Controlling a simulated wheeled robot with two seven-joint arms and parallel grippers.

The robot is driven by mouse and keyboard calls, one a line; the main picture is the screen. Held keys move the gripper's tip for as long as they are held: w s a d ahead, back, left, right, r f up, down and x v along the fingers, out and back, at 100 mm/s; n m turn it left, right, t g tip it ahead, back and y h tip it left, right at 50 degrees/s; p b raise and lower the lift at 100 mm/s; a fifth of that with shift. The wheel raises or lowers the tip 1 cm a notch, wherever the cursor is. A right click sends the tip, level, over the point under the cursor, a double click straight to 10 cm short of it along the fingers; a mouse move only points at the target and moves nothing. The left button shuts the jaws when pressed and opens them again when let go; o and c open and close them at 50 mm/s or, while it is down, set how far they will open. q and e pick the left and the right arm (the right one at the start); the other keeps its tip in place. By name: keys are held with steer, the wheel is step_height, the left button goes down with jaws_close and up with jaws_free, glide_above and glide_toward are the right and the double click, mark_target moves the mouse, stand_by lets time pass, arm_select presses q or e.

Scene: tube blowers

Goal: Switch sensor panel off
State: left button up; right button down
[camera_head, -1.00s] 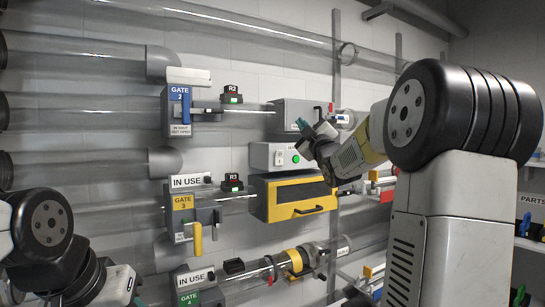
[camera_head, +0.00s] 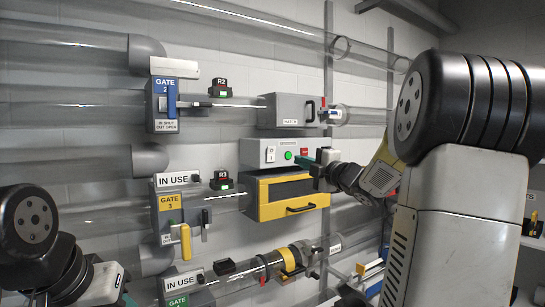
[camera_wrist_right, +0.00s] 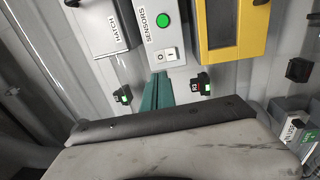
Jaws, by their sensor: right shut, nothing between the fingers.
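The sensor panel (camera_head: 255,154) is a grey wall box between the hatch box and a yellow-framed box. It carries a white rocker switch (camera_head: 270,155), a lit green round light (camera_head: 288,155) and a small red part (camera_head: 304,152). In the right wrist view the panel reads SENSORS, with the green light (camera_wrist_right: 163,19) above the switch (camera_wrist_right: 167,55), marked O and I. I cannot tell which side is pressed. My right gripper (camera_head: 305,162) is shut and empty at the panel's right end, its teal fingers (camera_wrist_right: 158,90) pointing toward the switch area. My left gripper (camera_head: 126,300) barely shows at lower left.
The grey hatch box (camera_head: 285,110) is above the panel, and the yellow-framed box (camera_head: 260,200) is below. Clear tubes with gates 2 (camera_head: 163,105) and 3 (camera_head: 168,218) run along the left. Small R2 (camera_head: 221,88) and R3 (camera_head: 221,180) units sit nearby.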

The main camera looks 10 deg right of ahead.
mark_target(272, 150)
steer(key=x, duration=1.3)
steer(key=shift+w+a, duration=0.1)
steer(key=shift+w, duration=0.15)
steer(key=shift+w+a+r, duration=0.1)
steer(key=shift+w+r, duration=0.05)
steer(key=shift+r, duration=0.05)
